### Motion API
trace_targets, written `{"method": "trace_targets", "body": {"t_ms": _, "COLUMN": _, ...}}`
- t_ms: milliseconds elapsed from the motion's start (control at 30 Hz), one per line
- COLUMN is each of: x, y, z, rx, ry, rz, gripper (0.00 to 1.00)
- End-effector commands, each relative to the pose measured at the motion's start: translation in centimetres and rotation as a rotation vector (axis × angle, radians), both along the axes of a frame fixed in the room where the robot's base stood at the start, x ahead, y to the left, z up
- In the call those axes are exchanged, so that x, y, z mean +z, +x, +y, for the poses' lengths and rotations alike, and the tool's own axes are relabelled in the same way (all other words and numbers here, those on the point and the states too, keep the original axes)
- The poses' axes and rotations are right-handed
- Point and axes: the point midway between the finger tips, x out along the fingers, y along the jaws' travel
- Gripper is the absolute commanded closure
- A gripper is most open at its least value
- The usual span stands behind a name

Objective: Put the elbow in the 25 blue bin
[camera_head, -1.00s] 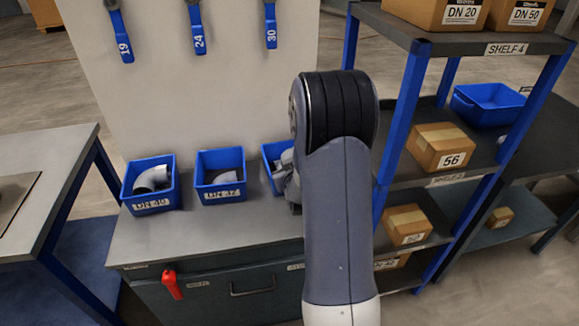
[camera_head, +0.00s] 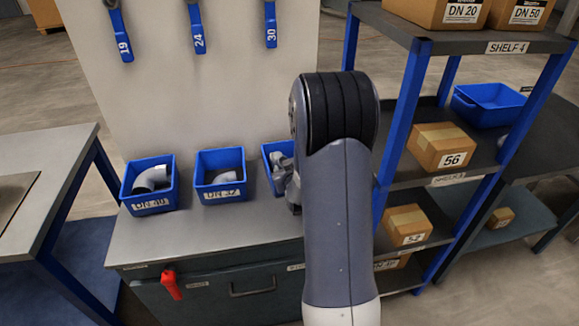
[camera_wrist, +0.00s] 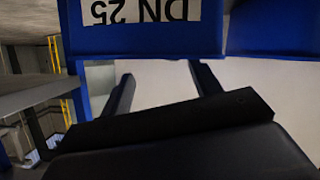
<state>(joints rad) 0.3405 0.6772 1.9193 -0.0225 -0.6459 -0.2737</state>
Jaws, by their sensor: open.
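In the wrist view a blue bin labelled DN 25 (camera_wrist: 145,38) fills the top, its label upside down. My gripper (camera_wrist: 161,80) is open below it, with nothing seen between its fingers. In the head view a partly hidden blue bin (camera_head: 267,159) stands at the right end of the bench row, beside my wrist; its label is covered. Grey elbows lie in the DN 40 bin (camera_head: 151,205) and the DN 32 bin (camera_head: 222,193). Whether an elbow lies in the DN 25 bin cannot be told. My arm hides the gripper in the head view.
The bench (camera_head: 215,240) is clear in front of the bins. A shelf rack (camera_head: 404,115) with boxes stands close to the right of my arm. Another table (camera_head: 50,150) is at left. Wrenches (camera_head: 197,30) hang on the panel behind.

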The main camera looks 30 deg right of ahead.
Motion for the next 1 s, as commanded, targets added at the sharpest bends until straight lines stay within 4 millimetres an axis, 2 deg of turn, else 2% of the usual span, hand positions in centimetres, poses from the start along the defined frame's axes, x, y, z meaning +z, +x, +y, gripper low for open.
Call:
{"method": "trace_targets", "body": {"t_ms": 167, "x": 1.6, "y": 0.0, "z": 0.0, "rx": 0.000, "ry": 0.000, "rz": 0.001, "gripper": 0.40}}
{"method": "trace_targets", "body": {"t_ms": 500, "x": 3.5, "y": -5.8, "z": 1.9, "rx": -0.001, "ry": -0.001, "rz": -0.001, "gripper": 0.40}}
{"method": "trace_targets", "body": {"t_ms": 700, "x": 4.7, "y": -8.5, "z": 2.9, "rx": -0.001, "ry": -0.001, "rz": -0.001, "gripper": 0.40}}
{"method": "trace_targets", "body": {"t_ms": 1000, "x": 5.4, "y": -10.5, "z": 3.5, "rx": 0.000, "ry": 0.000, "rz": 0.000, "gripper": 0.40}}
